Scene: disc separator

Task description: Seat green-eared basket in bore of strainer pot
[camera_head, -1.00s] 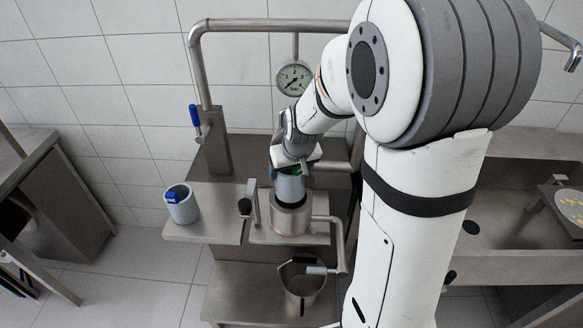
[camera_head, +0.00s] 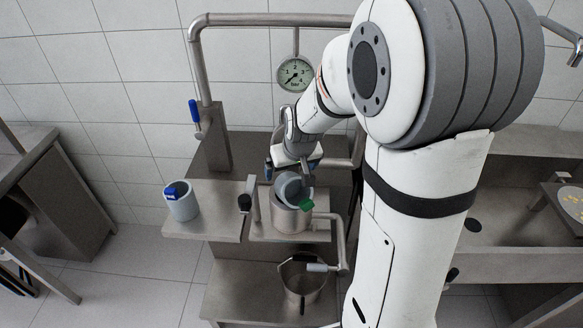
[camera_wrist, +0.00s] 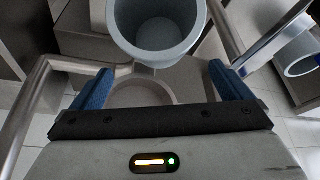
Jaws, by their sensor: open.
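The grey basket (camera_head: 290,187) with the green ear (camera_head: 306,204) is at the mouth of the steel strainer pot (camera_head: 290,220). It looks tilted, its opening toward the camera and the green ear low over the pot's front right rim. It does not look sunk fully into the bore; the contact inside is hidden. My gripper (camera_head: 294,165) is open just above and behind the basket. In the wrist view the basket (camera_wrist: 157,45) shows empty, ahead of my gripper (camera_wrist: 160,86), whose blue fingers stand wide apart and clear of it. The green ear is not visible there.
A second grey basket with a blue ear (camera_head: 182,204) stands on the left shelf. A steel bucket (camera_head: 302,283) sits below. A gauge (camera_head: 295,74) hangs behind.

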